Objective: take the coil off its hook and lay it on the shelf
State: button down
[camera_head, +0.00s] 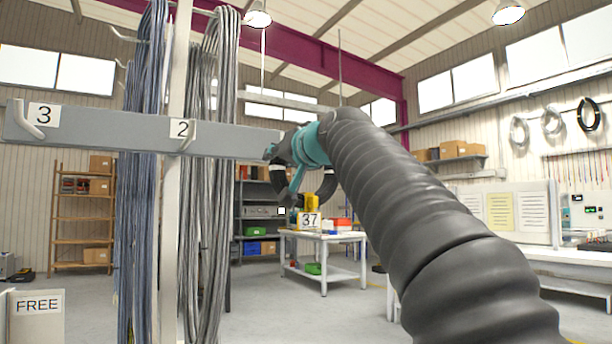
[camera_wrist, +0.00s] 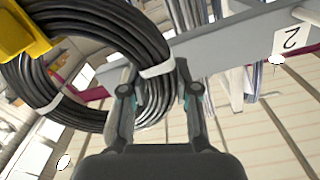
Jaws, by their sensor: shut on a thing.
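The black coil (camera_wrist: 110,25) is bound with white ties and has a yellow tag (camera_wrist: 22,32). In the wrist view my gripper (camera_wrist: 158,82) is shut on the coil's lower right side, with a finger on each side of the bundle. In the head view the coil (camera_head: 329,186) is partly hidden behind my arm, and a label reading 37 (camera_head: 310,220) hangs below it. The coil is close to the grey hook rail (camera_head: 230,139); its own hook is hidden, so I cannot tell whether it still hangs there.
Long cable bundles (camera_head: 212,200) hang left of my gripper near hooks marked 2 and 3. A panel marked FREE (camera_head: 38,322) stands at lower left. A wooden rack (camera_head: 75,218), a dark shelf unit (camera_head: 253,196) and a white table (camera_head: 327,238) stand behind. Open floor lies between.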

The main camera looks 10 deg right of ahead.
jog(key=shift+r, duration=1.9)
jog(key=shift+s+d, duration=0.15)
jog(key=shift+s, duration=0.1)
jog(key=shift+b+v, duration=0.45)
jog(key=shift+v, duration=0.85)
jog(key=shift+b+v, duration=0.75)
jog(key=shift+v, duration=1.5)
jog(key=shift+s, duration=0.1)
jog(key=b+v, duration=0.1)
jog(key=v, duration=0.6)
jog(key=shift+b, duration=0.4)
jog(key=shift+s, duration=0.1)
